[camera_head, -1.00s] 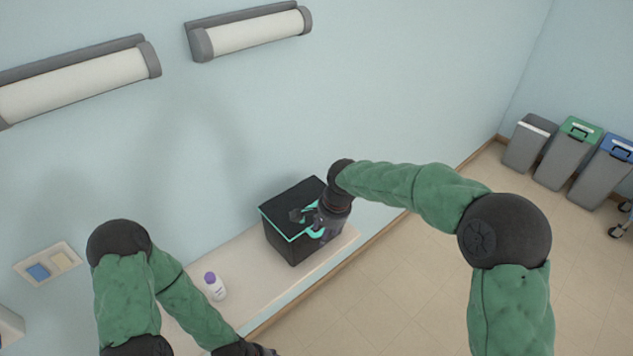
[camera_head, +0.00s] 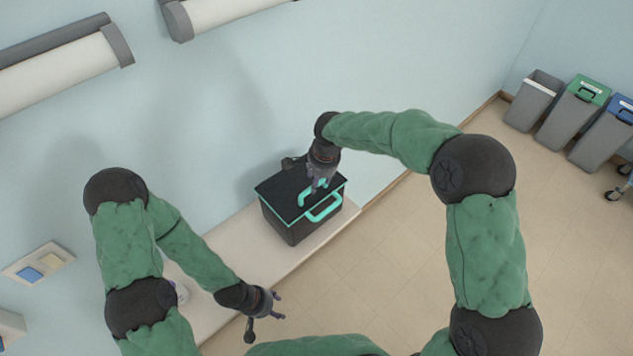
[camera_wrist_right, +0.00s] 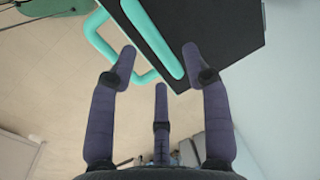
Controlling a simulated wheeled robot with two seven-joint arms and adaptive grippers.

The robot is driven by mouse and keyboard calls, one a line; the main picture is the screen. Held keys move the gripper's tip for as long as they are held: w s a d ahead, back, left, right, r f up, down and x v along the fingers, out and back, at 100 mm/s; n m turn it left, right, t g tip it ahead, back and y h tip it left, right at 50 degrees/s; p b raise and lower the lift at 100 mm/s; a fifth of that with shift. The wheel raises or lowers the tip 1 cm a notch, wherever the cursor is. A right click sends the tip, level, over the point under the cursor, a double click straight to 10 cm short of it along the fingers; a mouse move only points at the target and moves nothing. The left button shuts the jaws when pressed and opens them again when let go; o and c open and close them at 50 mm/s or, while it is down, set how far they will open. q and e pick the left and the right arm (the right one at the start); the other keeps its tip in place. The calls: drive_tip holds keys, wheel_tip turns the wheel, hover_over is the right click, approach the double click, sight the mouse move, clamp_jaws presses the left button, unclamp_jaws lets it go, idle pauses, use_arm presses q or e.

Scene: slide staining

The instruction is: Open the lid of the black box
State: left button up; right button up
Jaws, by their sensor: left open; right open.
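The black box (camera_head: 285,226) with teal trim stands on the pale counter, its lid (camera_head: 283,189) lying shut. A teal handle (camera_head: 303,198) is on the lid and a larger teal handle (camera_head: 324,212) is at the front. My right gripper (camera_head: 317,187) is open, pointing down over the lid beside its handle. In the right wrist view, its open fingers (camera_wrist_right: 158,62) spread toward the teal lid handle (camera_wrist_right: 152,38), with the black lid (camera_wrist_right: 210,35) beyond. Contact cannot be told. My left gripper (camera_head: 268,316) is open and empty, low in front of the counter.
The pale counter (camera_head: 240,232) runs along the wall. A white bottle (camera_head: 182,292) is mostly hidden behind my left arm. Grey bins (camera_head: 533,101) stand far right. The floor right of the counter is clear.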

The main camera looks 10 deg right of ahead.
drive_tip(key=shift+s+a+f, duration=0.1)
drive_tip(key=shift+a+f, duration=0.05)
drive_tip(key=shift+f, duration=0.7)
drive_tip(key=shift+w+f, duration=0.25)
drive_tip(key=shift+f, duration=0.2)
drive_tip(key=shift+s, duration=0.1)
clamp_jaws()
drive_tip(key=shift+r, duration=0.15)
